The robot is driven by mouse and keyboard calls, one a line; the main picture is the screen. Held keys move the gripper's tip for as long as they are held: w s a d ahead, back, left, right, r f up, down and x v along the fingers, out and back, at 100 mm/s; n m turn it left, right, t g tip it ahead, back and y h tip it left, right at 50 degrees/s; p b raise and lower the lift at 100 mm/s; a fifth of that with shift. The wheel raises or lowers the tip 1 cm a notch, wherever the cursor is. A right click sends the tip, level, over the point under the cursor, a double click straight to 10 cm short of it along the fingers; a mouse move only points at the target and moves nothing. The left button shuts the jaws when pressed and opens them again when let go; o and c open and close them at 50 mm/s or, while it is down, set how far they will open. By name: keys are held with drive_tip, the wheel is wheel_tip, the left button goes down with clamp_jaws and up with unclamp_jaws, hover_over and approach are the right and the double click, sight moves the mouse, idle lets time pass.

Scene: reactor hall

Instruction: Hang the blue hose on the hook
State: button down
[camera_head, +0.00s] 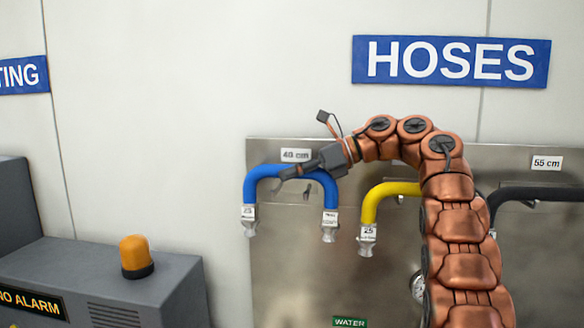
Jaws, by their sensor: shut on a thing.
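The blue hose (262,171) is an upside-down U with metal end fittings and white tags on both ends. It is in front of the steel panel, just under the "40 cm" label. My gripper (292,178) reaches in from the right and is shut on the top bend of the hose. A small dark piece (306,194) shows just under the bend; I cannot tell whether it is the hook or a gripper finger. I cannot tell whether the hose rests on a hook, as my gripper covers that spot.
A yellow hose (375,202) hangs right of the blue one, partly behind my arm. A black hose (540,193) hangs farther right under a "55 cm" label (546,163). A grey cabinet (190,290) with an orange beacon (136,255) stands at the lower left.

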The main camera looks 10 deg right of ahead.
sight(277, 190)
drive_tip(key=shift+w+d+r+p, duration=0.15)
drive_tip(key=shift+w+d+p, duration=0.05)
drive_tip(key=shift+w+p, duration=0.45)
drive_tip(key=shift+f+b, duration=1.5)
drive_tip(key=shift+f, duration=0.2)
drive_tip(key=c, duration=0.7)
unclamp_jaws()
